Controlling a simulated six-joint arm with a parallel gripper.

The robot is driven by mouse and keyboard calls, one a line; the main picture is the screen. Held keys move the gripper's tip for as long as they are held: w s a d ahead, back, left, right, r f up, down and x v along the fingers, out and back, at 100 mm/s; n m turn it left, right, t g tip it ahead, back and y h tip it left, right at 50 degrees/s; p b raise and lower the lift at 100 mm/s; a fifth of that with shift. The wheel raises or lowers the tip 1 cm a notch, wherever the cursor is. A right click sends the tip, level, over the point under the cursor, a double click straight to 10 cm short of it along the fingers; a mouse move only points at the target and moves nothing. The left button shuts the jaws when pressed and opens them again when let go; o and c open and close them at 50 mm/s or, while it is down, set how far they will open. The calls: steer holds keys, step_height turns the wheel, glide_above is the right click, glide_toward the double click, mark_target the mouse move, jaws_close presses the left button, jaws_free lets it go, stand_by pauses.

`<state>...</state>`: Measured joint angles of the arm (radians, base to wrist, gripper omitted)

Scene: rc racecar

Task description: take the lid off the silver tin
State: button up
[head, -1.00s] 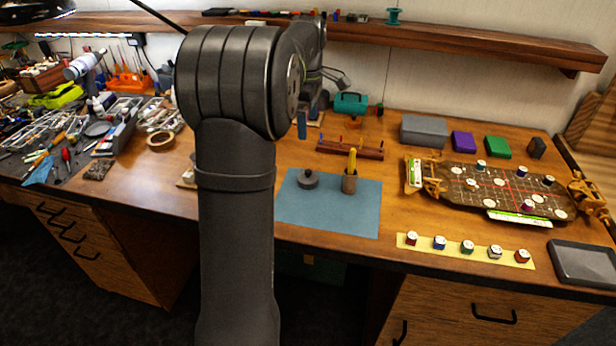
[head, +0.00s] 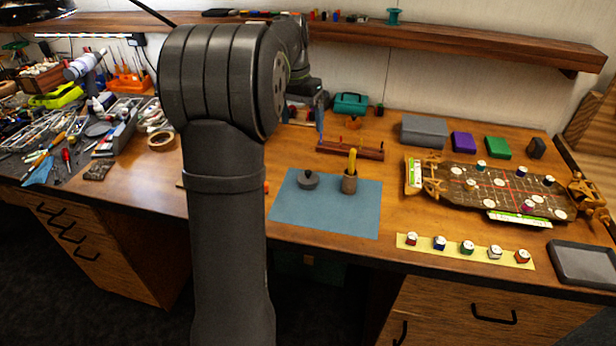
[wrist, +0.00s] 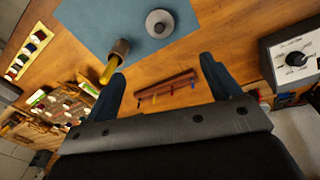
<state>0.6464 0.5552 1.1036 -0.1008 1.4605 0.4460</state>
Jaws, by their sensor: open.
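A small round grey tin (head: 308,180) with a dark knob on top sits on the blue mat (head: 325,220), left of a brown cup. It also shows in the wrist view (wrist: 159,23), seen from above, with its lid seemingly on. My gripper (wrist: 162,68) is open and empty, with one blue finger on each side in the wrist view. It is apart from the tin, over the rear part of the bench. In the head view my arm hides much of the gripper; a blue finger shows beside the arm.
The brown cup (head: 350,183) with a yellow stick stands close right of the tin. A wooden rack (head: 350,150) lies behind the mat. A box with a dial (wrist: 295,58) shows at the right in the wrist view. The mat's front part is clear.

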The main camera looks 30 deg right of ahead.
steer(key=m, duration=1)
glide_above(307, 172)
steer(key=shift+h, duration=0.3)
steer(key=f, duration=1.1)
steer(key=shift+w+f, duration=0.4)
steer(key=shift+s+f, duration=0.15)
steer(key=shift+f, duration=1.2)
steer(key=shift+s+f, duration=0.15)
steer(key=shift+f, duration=1.2)
steer(key=c, duration=1)
